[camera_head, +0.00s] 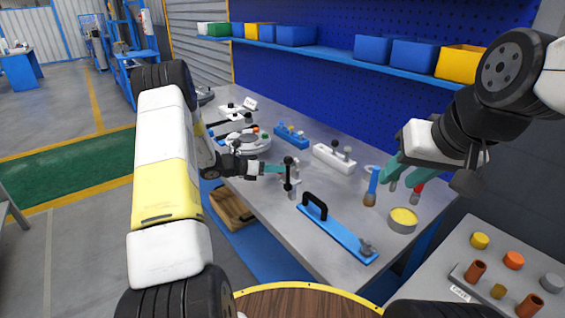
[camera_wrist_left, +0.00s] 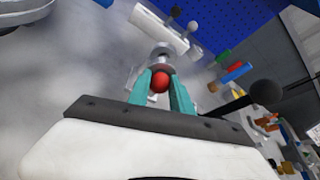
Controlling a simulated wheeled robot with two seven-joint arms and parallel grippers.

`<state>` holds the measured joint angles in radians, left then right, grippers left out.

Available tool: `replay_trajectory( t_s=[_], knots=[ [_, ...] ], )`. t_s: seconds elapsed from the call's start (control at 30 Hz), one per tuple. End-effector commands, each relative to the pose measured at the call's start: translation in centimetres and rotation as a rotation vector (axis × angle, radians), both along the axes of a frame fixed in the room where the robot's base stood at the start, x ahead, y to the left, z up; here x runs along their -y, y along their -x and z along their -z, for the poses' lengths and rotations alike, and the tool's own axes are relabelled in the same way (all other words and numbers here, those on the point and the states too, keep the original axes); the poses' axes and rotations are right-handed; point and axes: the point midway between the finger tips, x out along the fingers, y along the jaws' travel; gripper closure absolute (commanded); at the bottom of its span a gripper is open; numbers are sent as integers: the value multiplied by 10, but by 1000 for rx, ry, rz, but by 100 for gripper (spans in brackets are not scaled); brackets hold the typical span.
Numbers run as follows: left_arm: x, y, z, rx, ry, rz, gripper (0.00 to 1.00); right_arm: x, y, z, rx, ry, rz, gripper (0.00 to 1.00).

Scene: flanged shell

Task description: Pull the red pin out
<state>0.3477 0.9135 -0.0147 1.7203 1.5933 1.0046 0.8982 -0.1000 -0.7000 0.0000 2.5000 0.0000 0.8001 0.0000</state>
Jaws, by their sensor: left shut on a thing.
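The red pin's round red head (camera_wrist_left: 160,82) sits between the two teal fingers of my left gripper (camera_wrist_left: 163,92) in the left wrist view. The fingers are shut on it. A grey metal fitting (camera_wrist_left: 161,56) stands directly behind the red head, and the pin's shaft is hidden. In the head view my left gripper (camera_head: 275,169) reaches in over the bench beside a black-knobbed lever (camera_head: 288,161), and the red head cannot be made out there. My right gripper (camera_head: 400,178) has its teal fingers apart above the bench's right side, with nothing seen held.
The black-knobbed lever also shows close to the right of my left gripper in the wrist view (camera_wrist_left: 264,93). A blue plate with a black handle (camera_head: 338,232), a yellow-topped tin (camera_head: 402,220) and a blue-handled brush (camera_head: 371,187) stand on the grey bench (camera_head: 270,215).

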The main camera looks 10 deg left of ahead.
Motion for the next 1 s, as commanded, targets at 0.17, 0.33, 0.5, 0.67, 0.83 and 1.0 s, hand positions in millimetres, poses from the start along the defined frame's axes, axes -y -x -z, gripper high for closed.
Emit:
replay_trajectory(
  t_s=[0.17, 0.33, 0.5, 0.67, 0.83, 1.0],
  knots=[
    [-2, 1, 0, 1, 1, 0, 100, 0, 0, 0, 0, 0, 0, 64],
    [-8, 7, -1, 1, 1, 0, 100, 0, 0, 0, 0, 0, 0, 64],
    [-14, 13, -1, 1, 0, 0, 100, 0, 0, 0, 0, 0, 0, 64],
    [-19, 19, -1, 1, 0, 0, 100, 0, 0, 0, 0, 0, 0, 64],
    [-26, 25, 0, 1, 0, -1, 100, 0, 0, 0, 0, 0, 0, 64],
    [-32, 31, 0, -1, 1, 0, 100, 0, 0, 0, 0, 0, 0, 64]
  ],
)
